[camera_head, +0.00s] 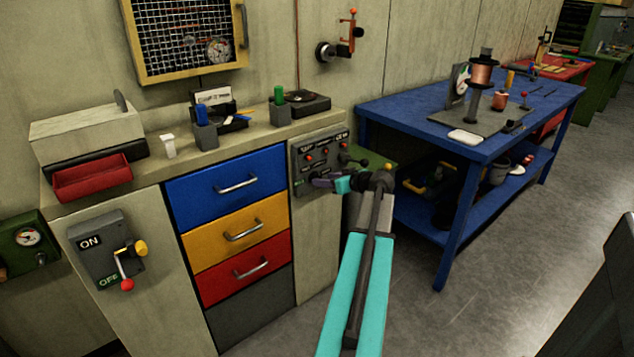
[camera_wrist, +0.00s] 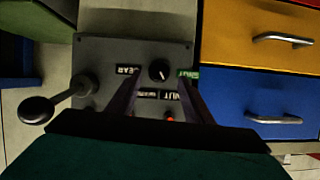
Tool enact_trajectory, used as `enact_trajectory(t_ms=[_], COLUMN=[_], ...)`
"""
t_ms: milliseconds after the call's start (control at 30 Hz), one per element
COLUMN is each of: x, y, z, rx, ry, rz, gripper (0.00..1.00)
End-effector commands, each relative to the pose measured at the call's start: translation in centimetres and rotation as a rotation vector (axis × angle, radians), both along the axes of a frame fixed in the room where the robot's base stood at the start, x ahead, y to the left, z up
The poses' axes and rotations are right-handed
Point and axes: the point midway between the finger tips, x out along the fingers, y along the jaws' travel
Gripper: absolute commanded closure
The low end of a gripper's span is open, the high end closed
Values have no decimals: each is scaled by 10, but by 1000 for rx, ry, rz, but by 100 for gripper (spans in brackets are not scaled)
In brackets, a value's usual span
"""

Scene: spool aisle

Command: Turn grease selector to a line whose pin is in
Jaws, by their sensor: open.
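A dark grey control panel (camera_head: 318,150) is on the bench front, right of the drawers; it also shows in the wrist view (camera_wrist: 100,58), upside down. A small round black knob (camera_wrist: 160,70) with a white pointer mark sits on it, between labels. I cannot tell for certain that it is the grease selector. My gripper (camera_head: 322,182) is open in front of the panel. In the wrist view its two fingers (camera_wrist: 159,84) stand either side of the knob, apart from each other; contact is unclear. A red spot (camera_wrist: 170,119) shows between the fingers. Which line has a pin in is too small to tell.
A lever with a dark ball end (camera_wrist: 35,110) sticks out beside the fingers. The blue drawer (camera_head: 228,183) is left of the panel. A blue table (camera_head: 400,110) stands to the right. Bare floor (camera_head: 480,280) lies in front of the table.

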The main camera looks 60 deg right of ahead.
Motion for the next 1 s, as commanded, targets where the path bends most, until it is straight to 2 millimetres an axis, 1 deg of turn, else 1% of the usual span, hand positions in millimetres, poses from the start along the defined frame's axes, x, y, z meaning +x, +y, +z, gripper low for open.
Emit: enact_trajectory(t_ms=[33, 100, 300, 467, 733, 767, 900, 1000], x=[8, 16, 33, 38, 38, 38, 38, 38], y=[-3, -6, -11, -12, -12, -12, -12, -11], z=[-4, -7, -14, -17, -17, -17, -17, -17], rx=[1, 2, 0, 0, 0, 0, 0, 0], ry=[1, 0, 0, 0, 0, 0, 0, 0], rz=[2, 2, 1, 0, 0, 0, 0, 1], gripper=[54, 54, 54, 54, 54, 57, 81, 95])
